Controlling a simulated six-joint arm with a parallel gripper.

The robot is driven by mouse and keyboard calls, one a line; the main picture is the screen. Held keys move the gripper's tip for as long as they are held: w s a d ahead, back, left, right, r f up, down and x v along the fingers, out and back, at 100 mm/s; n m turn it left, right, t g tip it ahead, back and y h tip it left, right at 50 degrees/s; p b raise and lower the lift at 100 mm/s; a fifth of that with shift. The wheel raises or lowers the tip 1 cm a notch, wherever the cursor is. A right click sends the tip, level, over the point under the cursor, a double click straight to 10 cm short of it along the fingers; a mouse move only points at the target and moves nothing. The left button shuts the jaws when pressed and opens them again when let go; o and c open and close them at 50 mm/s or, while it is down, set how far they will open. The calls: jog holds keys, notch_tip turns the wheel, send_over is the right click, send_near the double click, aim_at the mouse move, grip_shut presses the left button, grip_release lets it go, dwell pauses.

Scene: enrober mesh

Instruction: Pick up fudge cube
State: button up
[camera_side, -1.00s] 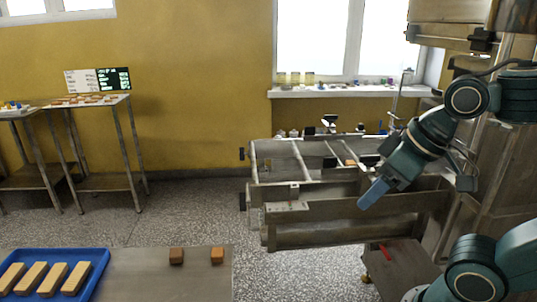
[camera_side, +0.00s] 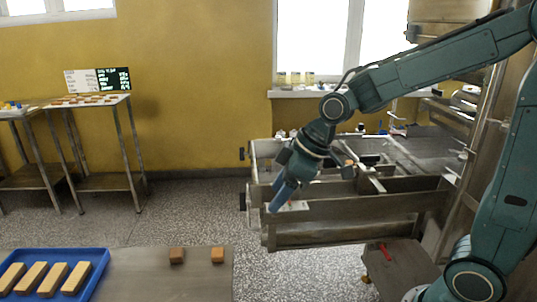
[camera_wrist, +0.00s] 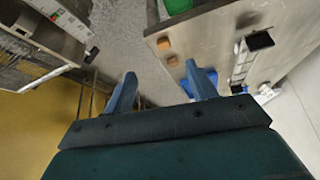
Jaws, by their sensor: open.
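Two small brown cubes, the left one (camera_side: 176,256) and the right one (camera_side: 217,255), sit apart on the metal table in the foreground of the side view. Which is the fudge cube I cannot tell. In the wrist view one cube (camera_wrist: 164,43) looks orange and the other (camera_wrist: 172,61) darker, both beyond my fingertips. My gripper (camera_side: 281,198) points downward in the side view, right of the table and above it. In the wrist view my gripper (camera_wrist: 161,76) has its two blue fingers spread with nothing between them.
A blue tray (camera_side: 101,262) with several tan bars lies at the left of the table (camera_side: 140,280). The metal machine frame (camera_side: 330,210) stands close behind my gripper. Racks with a small sign (camera_side: 113,78) stand at the far left.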

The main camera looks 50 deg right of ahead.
jog(key=w+a+f+n+y, duration=0.1)
jog(key=w+a+f+n, duration=0.1)
jog(key=w+f, duration=0.4)
jog(key=shift+w+y, duration=0.3)
jog(key=shift+w, duration=0.1)
jog(key=shift+a+f, duration=0.1)
jog(key=shift+f, duration=0.05)
send_over(217, 251)
jog(key=s+d, duration=0.3)
jog(key=shift+w+a+f, duration=0.1)
jog(key=shift+f, duration=1.7)
jog(key=shift+w+a+f, duration=0.1)
jog(key=shift+f, duration=1.65)
jog(key=shift+x, duration=2.55)
jog(key=shift+s+f, duration=0.1)
jog(key=shift+s, duration=0.05)
jog(key=c, duration=0.9)
